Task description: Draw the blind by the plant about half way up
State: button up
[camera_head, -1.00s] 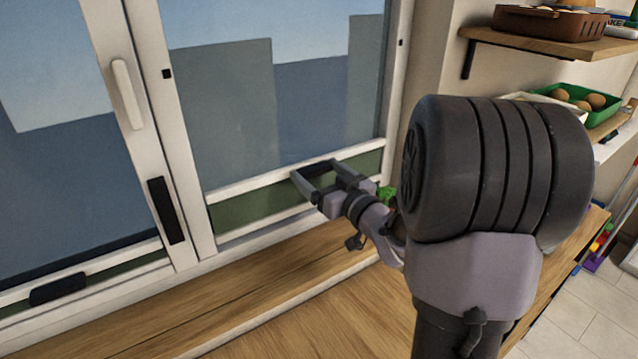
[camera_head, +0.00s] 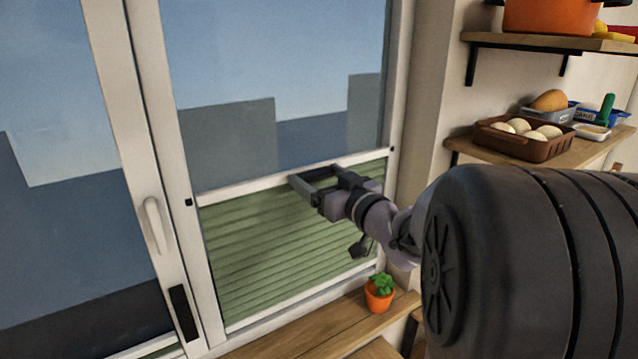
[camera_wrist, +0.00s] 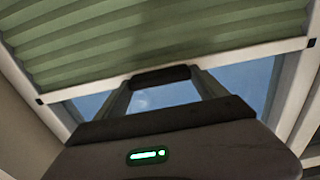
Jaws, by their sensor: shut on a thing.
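The green pleated blind (camera_head: 285,240) covers the lower part of the right window pane, with its white top rail (camera_head: 240,188) level with small dark marks on the frame sides (camera_head: 188,202) (camera_head: 392,149). Bare glass shows above it. My gripper (camera_head: 315,178) is at the rail, shut on its dark handle, which shows between the fingers in the wrist view (camera_wrist: 160,77). The blind also fills the top of the wrist view (camera_wrist: 150,35). A small green plant in an orange pot (camera_head: 379,297) stands on the sill below the blind's right end.
The left pane has a white lever handle (camera_head: 155,225) and a dark bar (camera_head: 183,312) on its frame. At right, a wooden shelf (camera_head: 570,155) holds a brown basket (camera_head: 518,140); an upper shelf holds an orange pot (camera_head: 553,16). My arm blocks the lower right.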

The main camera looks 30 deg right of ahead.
jog(key=shift+r, duration=0.3)
jog(key=o, duration=2)
jog(key=shift+w+f, duration=0.1)
jog(key=s+p, duration=0.1)
jog(key=s, duration=1.6)
jog(key=shift+s+p, duration=0.2)
jog(key=shift+p, duration=0.2)
